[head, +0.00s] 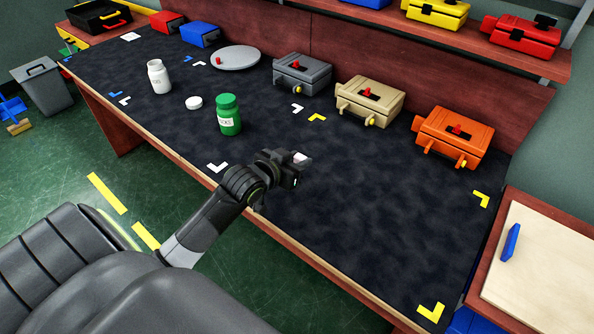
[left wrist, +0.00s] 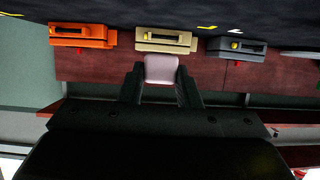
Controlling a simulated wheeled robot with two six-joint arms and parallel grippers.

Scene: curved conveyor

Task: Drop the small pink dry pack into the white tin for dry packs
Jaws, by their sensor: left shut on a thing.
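My left gripper (head: 297,160) is above the dark table mat, near its front edge, shut on the small pink dry pack (head: 301,157). In the left wrist view the pale pink pack (left wrist: 161,69) sits between the two dark fingers of my left gripper (left wrist: 161,85). A white tin with a label (head: 160,80) stands upright at the back left of the mat, well apart from the gripper. Its inside cannot be made out. My right gripper is not in view.
Grey (head: 302,75), beige (head: 369,102) and orange (head: 453,137) boxes line the back. A grey round plate (head: 235,58) lies farther left. The mat's right half is clear.

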